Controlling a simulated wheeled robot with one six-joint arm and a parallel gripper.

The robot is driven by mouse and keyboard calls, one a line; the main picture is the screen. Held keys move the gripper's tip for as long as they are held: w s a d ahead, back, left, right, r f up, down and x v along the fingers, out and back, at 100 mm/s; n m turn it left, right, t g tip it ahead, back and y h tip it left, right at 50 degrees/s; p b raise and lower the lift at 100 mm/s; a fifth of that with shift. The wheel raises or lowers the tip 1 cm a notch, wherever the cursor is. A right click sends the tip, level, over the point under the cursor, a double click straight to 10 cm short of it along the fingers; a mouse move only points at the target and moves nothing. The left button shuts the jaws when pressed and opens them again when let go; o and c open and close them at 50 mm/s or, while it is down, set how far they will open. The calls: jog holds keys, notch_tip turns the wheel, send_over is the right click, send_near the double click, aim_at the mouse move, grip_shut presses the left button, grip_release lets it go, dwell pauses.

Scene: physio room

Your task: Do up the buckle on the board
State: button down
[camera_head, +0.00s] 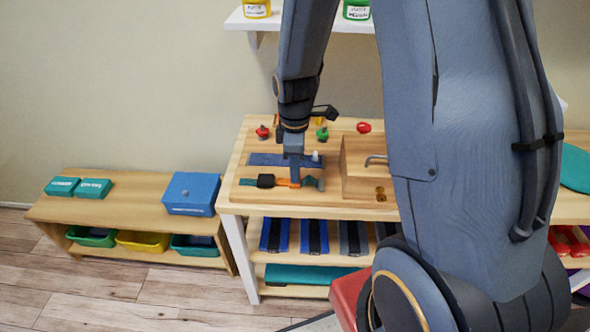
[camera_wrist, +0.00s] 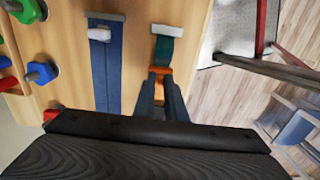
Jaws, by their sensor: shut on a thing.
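The wooden board (camera_head: 335,206) lies on the table top. On it a black buckle half (camera_head: 265,181) sits at the left on a short green strap. An orange buckle piece (camera_head: 287,183) lies just right of it, close to its mouth; I cannot tell how far it is inside. A green strap (camera_wrist: 163,50) runs from the orange piece (camera_wrist: 160,70) to a pale anchor. My gripper (camera_head: 294,181) points down and is shut on the orange piece; its fingers (camera_wrist: 161,88) show in the wrist view. The black half is hidden there.
A blue strap (camera_wrist: 104,75) with a white toggle lies beside the buckle strap. Red and green knobs (camera_head: 322,134) stand behind. A wooden box (camera_head: 358,184) with a metal handle rises close to the right of my gripper. A low bench (camera_head: 130,212) is at left.

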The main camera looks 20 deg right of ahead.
aim_at(279, 180)
jog(key=shift+a, duration=0.1)
jog(key=shift+w+a, duration=0.3)
jog(key=shift+a, duration=0.35)
jog(key=shift+w+a, duration=0.3)
jog(key=shift+a, duration=0.4)
jog(key=shift+w+a, duration=0.3)
jog(key=shift+a, duration=0.35)
jog(key=c, duration=1.8)
grip_release()
jog(key=shift+a, duration=0.2)
jog(key=shift+d, duration=0.15)
jog(key=shift+r, duration=0.2)
notch_tip(279, 180, up, 8)
jog(key=b, duration=0.1)
jog(key=shift+f, duration=0.25)
